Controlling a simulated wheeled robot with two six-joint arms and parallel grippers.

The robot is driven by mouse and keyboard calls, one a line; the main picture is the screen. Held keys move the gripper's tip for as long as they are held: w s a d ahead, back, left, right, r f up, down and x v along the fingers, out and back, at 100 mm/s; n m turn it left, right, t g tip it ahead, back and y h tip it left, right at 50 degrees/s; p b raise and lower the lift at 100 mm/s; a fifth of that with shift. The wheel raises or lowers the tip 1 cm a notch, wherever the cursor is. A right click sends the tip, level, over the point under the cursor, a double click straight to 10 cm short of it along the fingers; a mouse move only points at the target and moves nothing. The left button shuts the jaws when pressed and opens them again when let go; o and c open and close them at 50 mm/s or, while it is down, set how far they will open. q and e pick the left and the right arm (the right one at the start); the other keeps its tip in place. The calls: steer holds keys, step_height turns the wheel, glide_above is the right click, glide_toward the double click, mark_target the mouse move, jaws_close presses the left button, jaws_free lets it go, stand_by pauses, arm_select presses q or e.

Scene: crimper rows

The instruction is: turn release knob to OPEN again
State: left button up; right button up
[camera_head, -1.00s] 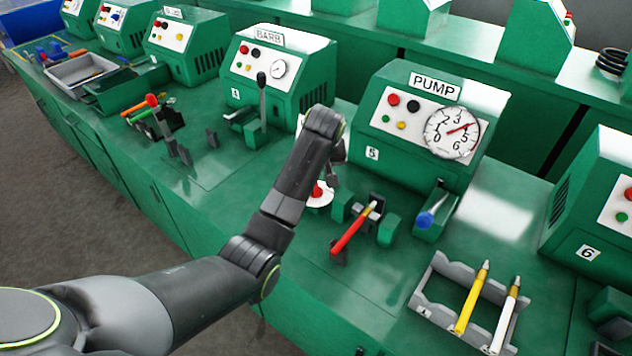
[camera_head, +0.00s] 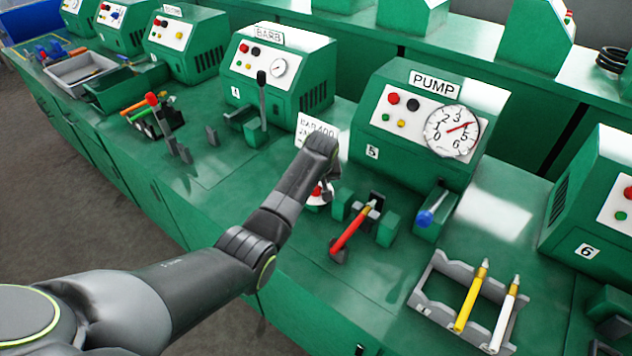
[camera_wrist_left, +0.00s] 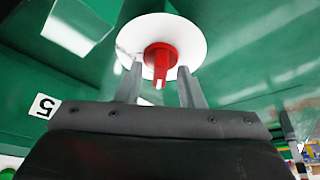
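The release knob is red (camera_wrist_left: 161,60) on a round white disc (camera_wrist_left: 128,38) in the left wrist view. A white mark on the knob points toward the bottom of that picture. My left gripper (camera_wrist_left: 159,72) is open, with one finger on each side of the knob in the picture and small gaps between. I cannot tell whether the fingertips reach down past the knob's top. In the head view the knob (camera_head: 317,190) is partly hidden by my left arm and gripper. My right gripper is not in view.
The PUMP box (camera_head: 395,145) with its dial gauge (camera_head: 452,131) stands behind. A red-handled tool (camera_head: 350,230) and a blue-ended lever (camera_head: 431,213) are to the right of the knob. A grey rack (camera_head: 433,309) holds a yellow and a white tool. A white sign (camera_head: 313,128) stands behind my wrist.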

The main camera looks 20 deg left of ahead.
arm_select(q)
jaws_close()
